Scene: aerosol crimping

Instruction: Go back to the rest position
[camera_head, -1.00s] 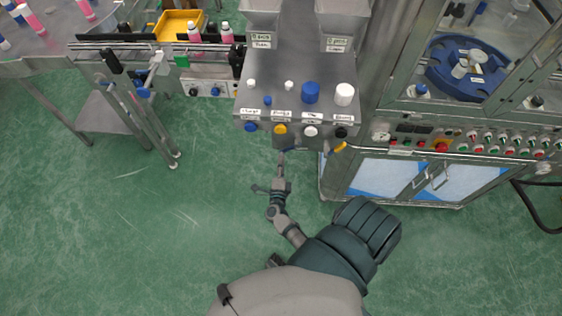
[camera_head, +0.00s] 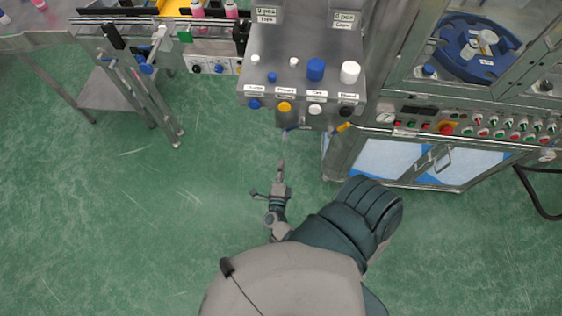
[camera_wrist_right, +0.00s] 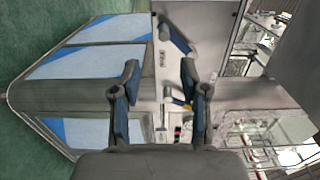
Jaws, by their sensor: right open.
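My right gripper (camera_head: 281,165) is in front of and below the grey dosing station (camera_head: 262,88), over the green floor, apart from the station's front. In the right wrist view my right gripper (camera_wrist_right: 160,78) is open, with its blue-padded fingers spread and nothing between them. My left gripper is not in view.
The station carries small white and blue caps, a larger blue cap (camera_head: 315,69) and a white cap (camera_head: 350,72). A steel cabinet (camera_head: 432,160) stands to the right. A conveyor (camera_head: 160,27) with pink bottles is at upper left. Green floor (camera_head: 120,220) is clear at lower left.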

